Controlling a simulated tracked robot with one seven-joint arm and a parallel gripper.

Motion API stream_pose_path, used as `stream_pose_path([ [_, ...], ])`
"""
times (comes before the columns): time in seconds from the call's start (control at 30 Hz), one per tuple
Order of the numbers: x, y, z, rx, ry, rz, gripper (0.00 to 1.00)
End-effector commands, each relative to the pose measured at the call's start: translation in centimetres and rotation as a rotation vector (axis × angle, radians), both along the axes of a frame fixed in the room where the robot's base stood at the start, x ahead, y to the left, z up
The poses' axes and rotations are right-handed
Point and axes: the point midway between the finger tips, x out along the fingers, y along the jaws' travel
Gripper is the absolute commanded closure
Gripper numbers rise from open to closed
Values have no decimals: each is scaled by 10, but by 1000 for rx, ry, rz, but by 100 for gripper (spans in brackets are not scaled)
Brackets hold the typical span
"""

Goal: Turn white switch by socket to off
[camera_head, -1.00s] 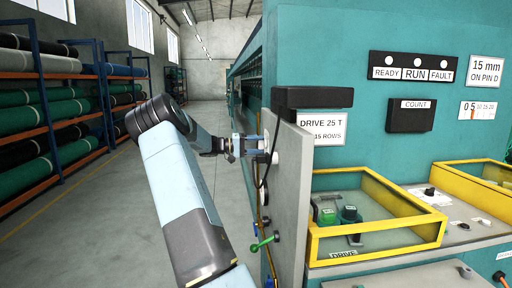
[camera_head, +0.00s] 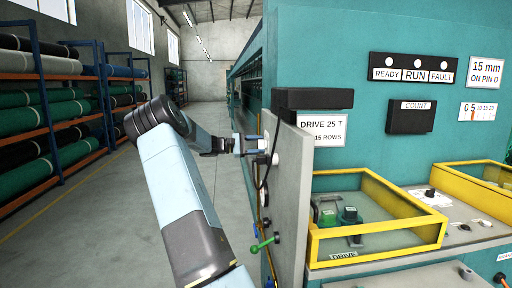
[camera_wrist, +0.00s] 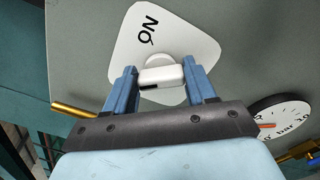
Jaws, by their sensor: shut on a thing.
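The white switch (camera_wrist: 162,78) is a rounded handle on a white plate (camera_wrist: 160,35) marked "ON" in the wrist view. The plate is on a grey panel, and the lettering appears turned sideways in this view. My gripper (camera_wrist: 163,84) has its two blue fingers on either side of the handle and is shut on it. In the head view my gripper (camera_head: 254,147) reaches the left face of the upright grey panel (camera_head: 292,190). The switch itself is hard to make out there, and I cannot clearly identify the socket.
A round gauge (camera_wrist: 284,120) sits right of my gripper and a brass-coloured rod (camera_wrist: 74,109) left of it. A black cable (camera_head: 258,182) hangs on the panel above a green handle (camera_head: 264,244). Yellow-framed boxes (camera_head: 372,228) stand right; the aisle left is clear.

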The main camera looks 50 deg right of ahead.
Motion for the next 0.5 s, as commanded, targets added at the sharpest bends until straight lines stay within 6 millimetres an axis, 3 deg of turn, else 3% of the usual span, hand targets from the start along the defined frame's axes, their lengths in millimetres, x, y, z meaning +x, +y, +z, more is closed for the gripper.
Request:
stream_pose_path([
  [0.5,-1,-2,-2,96,111,-1,75],
])
